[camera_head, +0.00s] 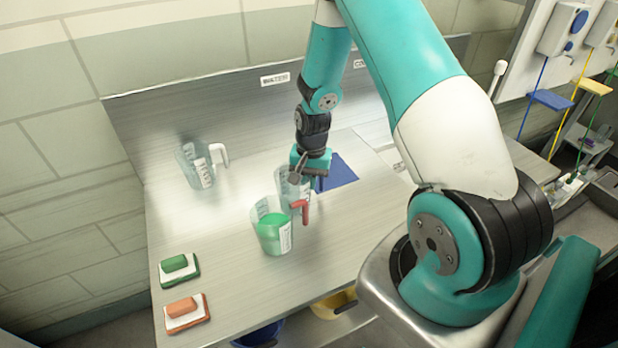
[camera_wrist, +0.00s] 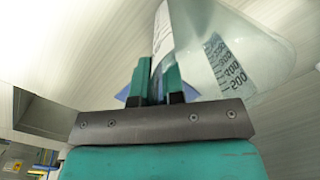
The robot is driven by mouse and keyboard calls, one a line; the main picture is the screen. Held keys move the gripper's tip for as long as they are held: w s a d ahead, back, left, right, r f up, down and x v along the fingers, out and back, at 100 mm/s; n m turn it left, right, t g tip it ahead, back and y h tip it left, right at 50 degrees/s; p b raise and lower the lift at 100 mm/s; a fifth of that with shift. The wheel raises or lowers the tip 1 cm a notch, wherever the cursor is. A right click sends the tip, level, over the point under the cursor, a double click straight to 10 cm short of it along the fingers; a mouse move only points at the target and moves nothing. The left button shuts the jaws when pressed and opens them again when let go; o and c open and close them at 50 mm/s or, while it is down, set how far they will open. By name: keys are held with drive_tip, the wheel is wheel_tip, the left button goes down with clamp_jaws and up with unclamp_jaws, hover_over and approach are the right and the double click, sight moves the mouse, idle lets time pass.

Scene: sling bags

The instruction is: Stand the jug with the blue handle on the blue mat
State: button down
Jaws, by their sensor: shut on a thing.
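A clear jug (camera_head: 284,185) is at my gripper (camera_head: 314,168), partly hidden behind the red-handled jug. A little blue shows at its right, at the fingers; I cannot tell whether that is its handle or the mat. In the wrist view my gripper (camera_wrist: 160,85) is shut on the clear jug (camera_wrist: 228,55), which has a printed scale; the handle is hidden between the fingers. The blue mat (camera_head: 342,173) lies on the counter just right of the jug. I cannot tell whether the jug touches the counter.
A clear jug with a red handle (camera_head: 301,205) and green contents stands close in front. A white-handled jug (camera_head: 196,170) stands at the back left. A green block (camera_head: 176,266) and an orange block (camera_head: 184,309) lie on trays at the front left. The counter's left middle is clear.

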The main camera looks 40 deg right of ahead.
drive_tip(key=c, duration=1.7)
unclamp_jaws()
drive_tip(key=shift+f, duration=0.15)
drive_tip(key=o, duration=0.5)
drive_tip(key=shift+c, duration=0.2)
